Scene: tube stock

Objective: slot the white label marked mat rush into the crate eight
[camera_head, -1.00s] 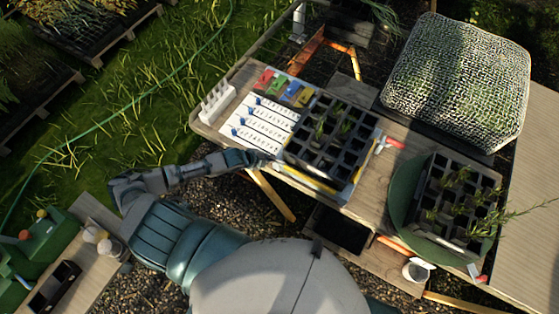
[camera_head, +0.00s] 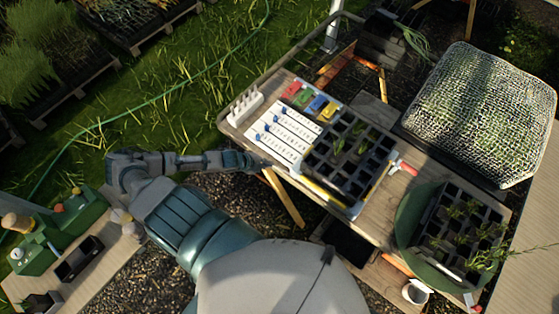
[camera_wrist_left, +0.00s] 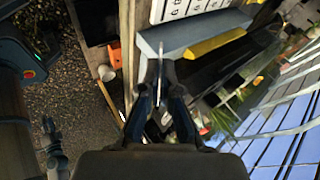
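My left gripper (camera_head: 260,163) is at the front edge of the potting table in the head view. In the left wrist view its fingers (camera_wrist_left: 160,75) are nearly together, with a thin pale strip, apparently the white label (camera_wrist_left: 160,52), between and beyond the tips. Its marking cannot be read. A black celled crate (camera_head: 362,128) with a few seedlings stands on a pale tray on the table. A second black crate (camera_head: 428,222) with seedlings stands on a green round base (camera_head: 403,225) to the right. I cannot read a number eight on either. My right gripper is not in view.
White boards with printed rows and blue sliders (camera_head: 284,134) lie left of the first crate, with coloured pieces (camera_head: 310,98) behind. A white peg rack (camera_head: 245,104) stands at the table's left end. A mesh-covered block (camera_head: 480,110) stands at back right. A white cup (camera_head: 416,292) is below.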

